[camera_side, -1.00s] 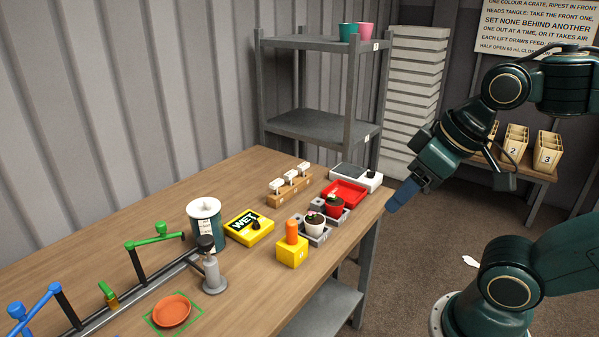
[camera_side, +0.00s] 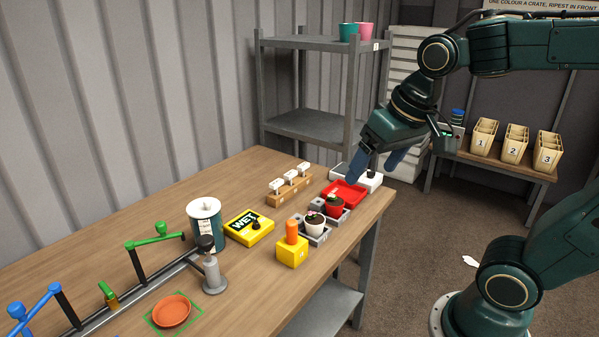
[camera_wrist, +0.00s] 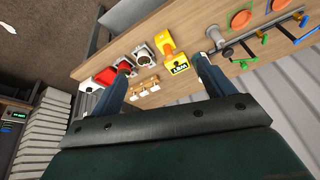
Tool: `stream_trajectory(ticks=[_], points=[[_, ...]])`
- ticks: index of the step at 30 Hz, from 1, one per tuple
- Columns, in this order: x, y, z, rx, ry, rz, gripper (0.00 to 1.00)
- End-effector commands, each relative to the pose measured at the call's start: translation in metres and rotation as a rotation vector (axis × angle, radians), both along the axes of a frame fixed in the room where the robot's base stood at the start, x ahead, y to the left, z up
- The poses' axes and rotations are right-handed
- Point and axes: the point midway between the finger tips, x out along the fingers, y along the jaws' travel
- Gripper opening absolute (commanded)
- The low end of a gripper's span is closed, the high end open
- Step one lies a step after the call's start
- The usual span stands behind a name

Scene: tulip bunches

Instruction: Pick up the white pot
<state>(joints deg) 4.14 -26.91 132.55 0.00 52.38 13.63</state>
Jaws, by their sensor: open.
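The white pot (camera_side: 315,225) holds a small plant and stands in a grey holder (camera_side: 317,241) near the table's right edge. In the wrist view the white pot (camera_wrist: 143,55) shows between my fingers, nearer the left one. A red pot (camera_side: 335,207) with a plant stands just behind it in a similar holder. My gripper (camera_side: 376,168) is open and empty, above and behind the pots, over the red tray's far right side. In the wrist view my gripper (camera_wrist: 163,63) has its blue fingers spread wide, apart from the pot.
A yellow block with an orange peg (camera_side: 292,252) stands in front of the white pot. A yellow WET box (camera_side: 249,229) lies to its left. A red tray (camera_side: 346,191), white scale (camera_side: 372,183) and wooden label rack (camera_side: 290,190) are behind. Open table lies left of the rack.

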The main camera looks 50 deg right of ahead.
Motion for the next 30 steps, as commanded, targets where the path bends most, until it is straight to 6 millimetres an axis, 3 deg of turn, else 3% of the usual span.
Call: stream_trajectory(ticks=[14,23,30], points=[[0.093,-0.04,-0.02,0.112,0.133,-0.394,0.81],[0.146,-0.073,-0.055,0.167,0.208,-0.646,0.81],[0.182,-0.102,-0.095,0.203,0.268,-0.85,0.81]])
